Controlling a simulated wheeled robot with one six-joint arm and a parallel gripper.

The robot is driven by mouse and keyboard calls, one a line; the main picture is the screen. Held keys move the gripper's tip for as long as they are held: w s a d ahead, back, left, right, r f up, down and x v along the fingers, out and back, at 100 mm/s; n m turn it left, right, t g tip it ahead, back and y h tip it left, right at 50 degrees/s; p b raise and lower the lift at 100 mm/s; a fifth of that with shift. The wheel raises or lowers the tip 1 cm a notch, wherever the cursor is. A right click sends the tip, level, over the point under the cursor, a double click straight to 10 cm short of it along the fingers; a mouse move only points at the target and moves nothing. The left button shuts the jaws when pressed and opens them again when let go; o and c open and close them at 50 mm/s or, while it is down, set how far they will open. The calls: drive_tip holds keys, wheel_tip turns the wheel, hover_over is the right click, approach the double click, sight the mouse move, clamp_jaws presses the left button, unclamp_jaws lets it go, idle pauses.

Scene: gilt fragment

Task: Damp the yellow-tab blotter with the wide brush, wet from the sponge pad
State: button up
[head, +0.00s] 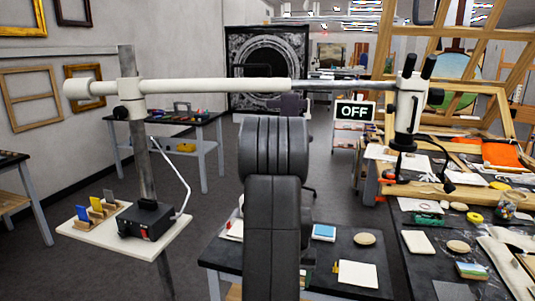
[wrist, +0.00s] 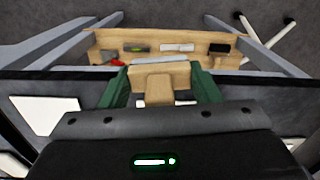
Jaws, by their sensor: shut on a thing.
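The yellow-tab blotter (head: 358,274) is a cream-white sheet lying flat on the dark table, with a small yellow tab at its left edge. A blue-topped pad (head: 324,232), which looks like the sponge pad, lies farther back on the same table. My gripper (wrist: 163,88), with green fingers, is shut on a light wooden piece (wrist: 158,80), apparently the wide brush's handle; its bristles are not clearly visible. In the head view my dark arm hides the gripper and what it holds. I cannot tell how high the piece is above the table.
In the wrist view a wooden rack (wrist: 195,62) with several tools lies beyond the table edge, and a white sheet (wrist: 50,114) lies at left. A round beige disc (head: 364,238) sits near the pad. A cluttered bench (head: 420,270) stands at right.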

drive_tip(key=w+a+f+n, duration=0.1)
drive_tip(key=a+f, duration=0.7)
drive_tip(key=f, duration=0.1)
drive_tip(key=shift+w+f+n, duration=0.2)
drive_tip(key=shift+w+n, duration=0.15)
drive_tip(key=shift+n, duration=0.05)
